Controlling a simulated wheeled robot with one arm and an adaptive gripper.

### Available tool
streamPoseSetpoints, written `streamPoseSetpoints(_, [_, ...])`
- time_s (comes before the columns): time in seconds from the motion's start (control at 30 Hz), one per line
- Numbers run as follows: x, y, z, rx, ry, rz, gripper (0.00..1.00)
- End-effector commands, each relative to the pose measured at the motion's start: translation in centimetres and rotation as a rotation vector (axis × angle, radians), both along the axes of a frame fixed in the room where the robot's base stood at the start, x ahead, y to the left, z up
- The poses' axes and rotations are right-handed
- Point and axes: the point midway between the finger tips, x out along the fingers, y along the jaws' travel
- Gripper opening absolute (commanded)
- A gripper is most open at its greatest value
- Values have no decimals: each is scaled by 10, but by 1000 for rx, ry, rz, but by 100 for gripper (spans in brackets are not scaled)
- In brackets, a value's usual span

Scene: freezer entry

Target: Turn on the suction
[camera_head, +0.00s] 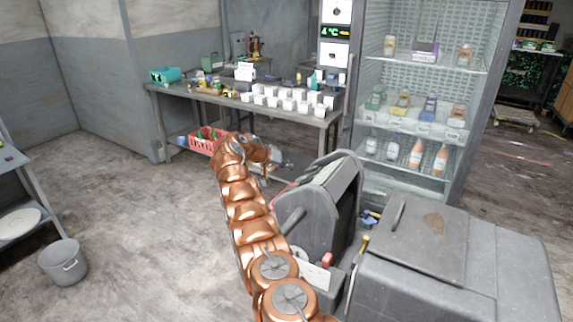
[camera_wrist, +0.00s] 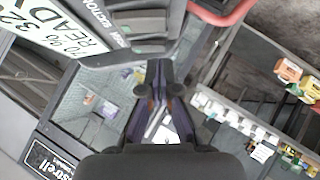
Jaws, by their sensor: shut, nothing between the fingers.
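A dark bar and a red edge (camera_wrist: 222,12) lie along the top of that view. In the head view a grey machine (camera_head: 318,205) with a raised, angled head stands beside my arm, and its front faces away. My gripper (camera_wrist: 158,66) is shut and empty, its tips just below the dark bar; I cannot tell whether they touch it. In the head view my gripper (camera_head: 277,165) is small and partly hidden by the arm.
A workbench (camera_head: 230,101) with white cups (camera_head: 290,103) stands behind, with a red crate (camera_head: 205,138) below. A glass-shelved cabinet (camera_head: 415,125) holds bottles at the right. A grey chest (camera_head: 455,255) fills the front right. A bucket (camera_head: 64,262) stands left; floor between is open.

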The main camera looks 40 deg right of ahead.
Motion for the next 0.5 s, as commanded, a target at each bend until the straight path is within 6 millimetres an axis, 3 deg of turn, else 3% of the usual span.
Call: streamPoseSetpoints(0.5, [-15, -15, -31, 1, 0, -17, 0])
